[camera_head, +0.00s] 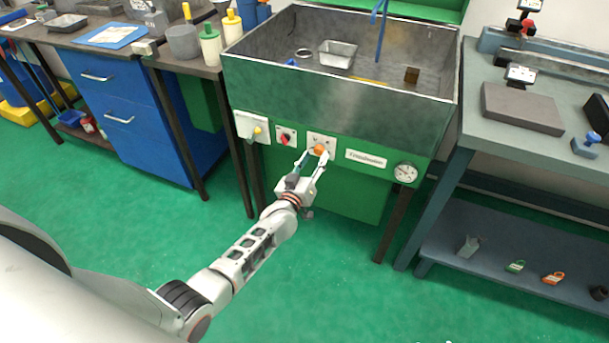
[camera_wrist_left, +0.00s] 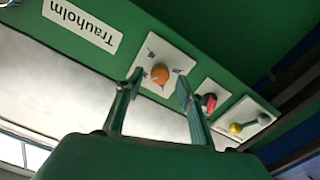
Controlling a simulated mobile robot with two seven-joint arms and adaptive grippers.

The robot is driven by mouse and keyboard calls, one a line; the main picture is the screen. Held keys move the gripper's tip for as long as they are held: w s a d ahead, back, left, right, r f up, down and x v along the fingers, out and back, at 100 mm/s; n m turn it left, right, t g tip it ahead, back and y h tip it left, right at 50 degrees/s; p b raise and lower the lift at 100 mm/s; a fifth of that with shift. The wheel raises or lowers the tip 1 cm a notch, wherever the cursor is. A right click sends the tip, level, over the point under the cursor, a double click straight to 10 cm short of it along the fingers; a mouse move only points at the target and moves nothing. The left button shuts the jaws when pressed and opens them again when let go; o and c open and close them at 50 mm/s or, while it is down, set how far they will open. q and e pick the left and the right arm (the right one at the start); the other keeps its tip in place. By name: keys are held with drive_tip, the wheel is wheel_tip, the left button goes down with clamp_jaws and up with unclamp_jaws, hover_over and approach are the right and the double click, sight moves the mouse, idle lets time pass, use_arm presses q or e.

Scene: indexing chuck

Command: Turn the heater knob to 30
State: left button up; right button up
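An orange knob (camera_head: 318,149) sits on a white square dial plate on the green front panel of the metal wash basin; it also shows in the left wrist view (camera_wrist_left: 160,74). I take it to be the heater knob; the dial marks are too small to read. My left gripper (camera_head: 314,159) is in front of this knob, with one finger on each side. In the left wrist view my left gripper (camera_wrist_left: 160,84) is open, and gaps show between its fingertips and the knob. My right gripper is not in view.
A red switch (camera_head: 285,139) and a white box with a yellow knob (camera_head: 251,128) are left of the orange knob. A name label (camera_head: 366,158) and a round gauge (camera_head: 405,173) are to its right. A grey workbench (camera_head: 472,125) stands at the right. The green floor in front is clear.

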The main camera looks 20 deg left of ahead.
use_arm(q)
drive_tip(key=s, duration=1)
drive_tip(key=shift+a, duration=0.2)
drive_tip(key=shift+s, duration=0.1)
